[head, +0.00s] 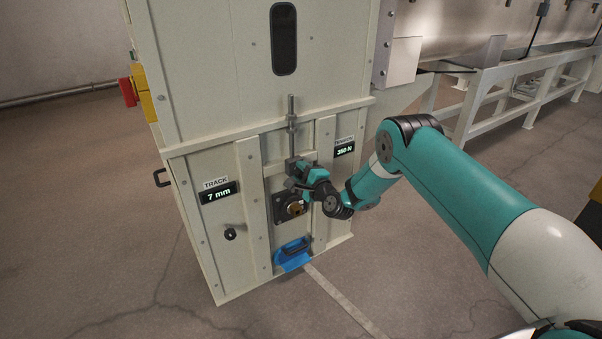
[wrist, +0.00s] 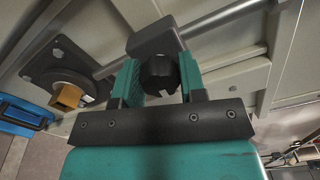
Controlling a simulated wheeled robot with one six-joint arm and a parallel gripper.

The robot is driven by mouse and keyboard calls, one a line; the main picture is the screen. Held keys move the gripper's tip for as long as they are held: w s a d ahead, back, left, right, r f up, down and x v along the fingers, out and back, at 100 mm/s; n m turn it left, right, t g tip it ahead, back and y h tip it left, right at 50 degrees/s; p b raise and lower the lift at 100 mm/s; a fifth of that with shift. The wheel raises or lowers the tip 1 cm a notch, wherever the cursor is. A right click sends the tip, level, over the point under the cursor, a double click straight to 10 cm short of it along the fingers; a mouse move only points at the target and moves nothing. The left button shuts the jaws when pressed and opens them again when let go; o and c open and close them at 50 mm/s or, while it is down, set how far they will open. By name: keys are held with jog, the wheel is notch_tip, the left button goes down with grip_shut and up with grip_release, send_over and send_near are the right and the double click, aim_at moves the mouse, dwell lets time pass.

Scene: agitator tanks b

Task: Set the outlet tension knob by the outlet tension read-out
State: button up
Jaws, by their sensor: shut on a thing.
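My gripper (head: 297,174) is at the front of the cream cabinet (head: 212,92). In the wrist view its two teal fingers (wrist: 159,78) are shut on a dark round knob (wrist: 158,72) with a small pale mark. The knob sits at a grey block (wrist: 152,36) at the lower end of a threaded rod (head: 291,112). In the head view my gripper hides the knob. The tension read-out (head: 344,149) on the right shows what looks like 350 N; its label is small. The track read-out (head: 219,194) on the left shows 7 mm.
Below my gripper is a brass square shaft end (wrist: 68,96) in a dark flange. A blue part (head: 293,254) lies lower. A small black knob (head: 230,234) sits under the track read-out. A red stop button (head: 128,91) is on the left side. The floor in front is clear.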

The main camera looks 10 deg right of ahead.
jog(key=shift+m, duration=0.5)
jog(key=o, duration=0.9)
jog(key=shift+s, duration=0.1)
